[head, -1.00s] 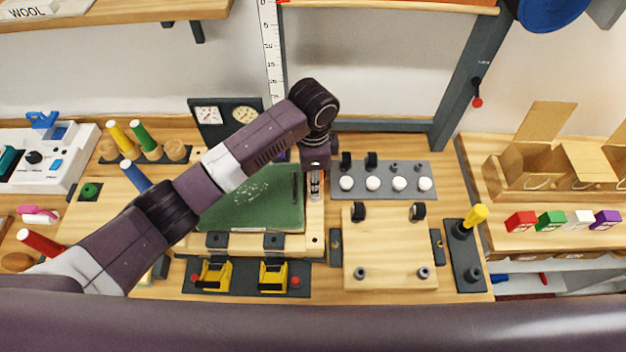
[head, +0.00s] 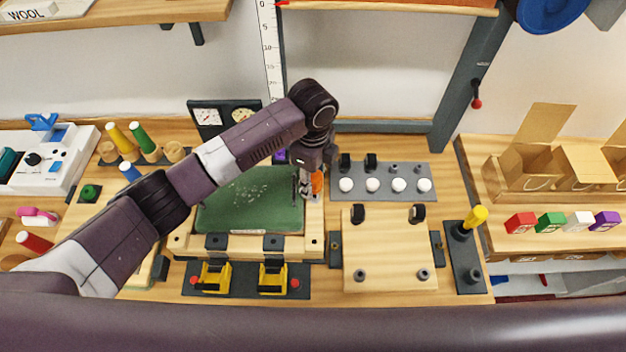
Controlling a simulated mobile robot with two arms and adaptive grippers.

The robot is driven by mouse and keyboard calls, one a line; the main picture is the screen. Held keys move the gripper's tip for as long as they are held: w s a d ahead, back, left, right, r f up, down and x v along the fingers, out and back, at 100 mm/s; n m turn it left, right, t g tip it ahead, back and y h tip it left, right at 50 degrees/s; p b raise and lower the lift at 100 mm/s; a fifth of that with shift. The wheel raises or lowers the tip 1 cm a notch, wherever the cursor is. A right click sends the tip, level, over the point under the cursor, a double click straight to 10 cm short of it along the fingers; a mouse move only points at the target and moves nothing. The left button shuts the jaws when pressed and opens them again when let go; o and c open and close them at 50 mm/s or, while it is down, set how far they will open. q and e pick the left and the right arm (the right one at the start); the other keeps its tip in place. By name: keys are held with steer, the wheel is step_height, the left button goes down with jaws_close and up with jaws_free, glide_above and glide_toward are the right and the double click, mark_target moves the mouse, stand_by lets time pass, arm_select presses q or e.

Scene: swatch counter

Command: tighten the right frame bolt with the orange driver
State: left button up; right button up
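The orange driver (head: 317,183) shows as a small orange patch at the right edge of the wooden frame with the green panel (head: 250,205). My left gripper (head: 307,188) is right at it, pointing down, with pale fingers just left of the orange. Whether the fingers grip the driver or only stand beside it is too small to tell. The driver's tip and any bolt under it are hidden by the gripper. A dark hole or bolt head (head: 316,243) shows at the frame's front right corner. My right gripper is not in view.
A grey plate (head: 380,196) with several white knobs lies right of the gripper. In front of it is a wooden board (head: 390,250) with dark pegs. Yellow clamps (head: 273,279) stand at the front, and a yellow-handled tool (head: 474,217) at right.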

arm_select(q)
steer(key=n, duration=0.3)
steer(key=shift+s, duration=0.15)
steer(key=n, duration=0.4)
steer(key=shift+s, duration=0.1)
steer(key=n, duration=0.3)
steer(key=shift+s+n, duration=0.1)
steer(key=shift+n, duration=0.3)
steer(key=n, duration=0.4)
steer(key=shift+c, duration=0.4)
